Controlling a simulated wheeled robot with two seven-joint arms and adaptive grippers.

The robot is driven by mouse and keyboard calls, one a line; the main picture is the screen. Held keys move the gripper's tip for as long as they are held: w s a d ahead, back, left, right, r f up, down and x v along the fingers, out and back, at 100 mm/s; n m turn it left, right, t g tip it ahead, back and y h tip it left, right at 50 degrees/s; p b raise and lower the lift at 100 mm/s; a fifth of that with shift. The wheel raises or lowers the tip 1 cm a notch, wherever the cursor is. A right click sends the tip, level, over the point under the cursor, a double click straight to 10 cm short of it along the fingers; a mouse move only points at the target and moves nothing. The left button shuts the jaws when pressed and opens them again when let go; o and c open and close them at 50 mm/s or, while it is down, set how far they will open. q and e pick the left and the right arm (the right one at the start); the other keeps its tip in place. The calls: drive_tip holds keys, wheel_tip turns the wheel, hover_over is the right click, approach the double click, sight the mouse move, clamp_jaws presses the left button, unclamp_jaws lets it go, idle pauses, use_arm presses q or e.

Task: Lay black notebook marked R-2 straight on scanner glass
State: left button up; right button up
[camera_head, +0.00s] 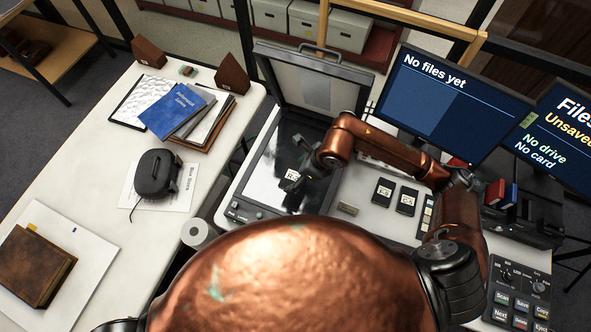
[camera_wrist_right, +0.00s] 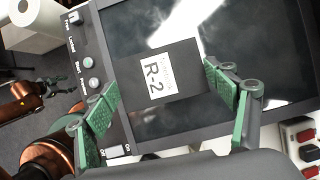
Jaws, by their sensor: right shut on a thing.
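The black notebook marked R-2 (camera_wrist_right: 188,88) sits between the green-padded fingers of my right gripper (camera_wrist_right: 165,97), its white label facing the camera. In the head view the notebook's label (camera_head: 292,175) shows over the scanner glass (camera_head: 262,178). My right gripper (camera_head: 300,184) is shut on the notebook. In the right wrist view its edges look roughly in line with the scanner's edges. Whether it touches the glass (camera_wrist_right: 178,125) cannot be told. The scanner lid (camera_head: 318,85) stands open at the back.
Two dark labelled items (camera_head: 384,191) (camera_head: 407,201) lie right of the scanner. A small grey block (camera_head: 347,209) lies near its front right. Monitors (camera_head: 450,105) stand behind. A paper roll (camera_head: 196,233) is at the left. The left table (camera_head: 95,190) holds books and a black device (camera_head: 158,176).

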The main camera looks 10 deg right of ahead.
sight(295, 168)
drive_tip(key=w+f, duration=0.1)
drive_tip(key=f, duration=0.1)
drive_tip(key=w+f, duration=0.3)
drive_tip(key=w, duration=0.1)
drive_tip(key=shift+d+f, duration=0.3)
drive_tip(key=shift+f, duration=0.1)
drive_tip(key=shift+w+f, duration=0.15)
drive_tip(key=shift+f, duration=0.2)
wheel_tip(295, 168, down, 3)
drive_tip(key=shift+r, duration=0.2)
drive_tip(key=shift+f, duration=0.1)
drive_tip(key=o, duration=1.2)
